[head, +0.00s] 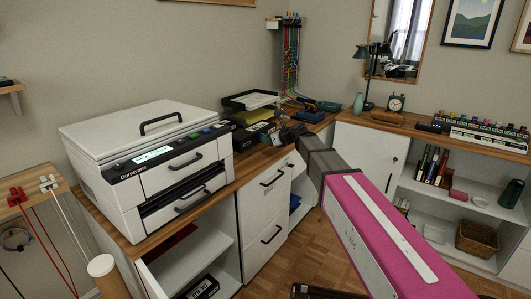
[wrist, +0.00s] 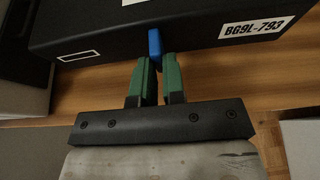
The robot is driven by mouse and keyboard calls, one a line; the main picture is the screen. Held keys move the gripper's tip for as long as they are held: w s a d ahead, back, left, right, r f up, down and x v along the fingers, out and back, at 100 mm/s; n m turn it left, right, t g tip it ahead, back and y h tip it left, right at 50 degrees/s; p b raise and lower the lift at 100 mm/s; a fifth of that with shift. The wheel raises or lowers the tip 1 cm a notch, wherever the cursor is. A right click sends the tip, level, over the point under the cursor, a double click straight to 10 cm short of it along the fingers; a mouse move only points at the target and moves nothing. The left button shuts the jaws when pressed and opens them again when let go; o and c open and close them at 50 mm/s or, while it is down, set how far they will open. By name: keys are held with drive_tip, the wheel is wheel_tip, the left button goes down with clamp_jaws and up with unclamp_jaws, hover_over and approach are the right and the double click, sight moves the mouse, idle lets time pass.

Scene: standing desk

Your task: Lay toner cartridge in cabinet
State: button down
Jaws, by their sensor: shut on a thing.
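The toner cartridge is a long black box with a white label reading BG9L-793 and a small blue tab, across the top of the wrist view (wrist: 190,28). My gripper (wrist: 155,62) has green fingers shut on the blue tab. In the head view my gripper (head: 284,134) is at the wooden counter, right of the printer, beside the black cartridge (head: 248,135). I cannot tell whether the cartridge touches the counter. A white cabinet (head: 225,225) below the counter has an open compartment at left and closed drawers at right.
The white printer (head: 150,150) fills the counter's left part. A black letter tray (head: 250,101) stands behind the cartridge. A labelled black box (head: 203,288) lies low in the open compartment. Open shelves (head: 455,205) with books and a basket stand at right.

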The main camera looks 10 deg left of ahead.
sight(268, 158)
drive_tip(key=shift+f, duration=3)
drive_tip(key=c, duration=1.2)
unclamp_jaws()
drive_tip(key=shift+f, duration=0.1)
drive_tip(key=v, duration=1.2)
drive_tip(key=s+d+f+n+g+h, duration=0.1)
drive_tip(key=s+d+f+n+h, duration=0.3)
drive_tip(key=s+d+f+n, duration=0.3)
drive_tip(key=s+d+f+n+g+h, duration=0.2)
drive_tip(key=s+d+f+n+h, duration=0.2)
drive_tip(key=d, duration=1.1)
drive_tip(key=s+d+f+n+g+h, duration=0.2)
drive_tip(key=s+d+f+n+h, duration=0.2)
drive_tip(key=s+d+f+n, duration=0.5)
drive_tip(key=d+f+n, duration=0.2)
drive_tip(key=d+f, duration=0.1)
drive_tip(key=f, duration=0.1)
drive_tip(key=shift+s+f+h, duration=0.3)
drive_tip(key=shift+f, duration=0.05)
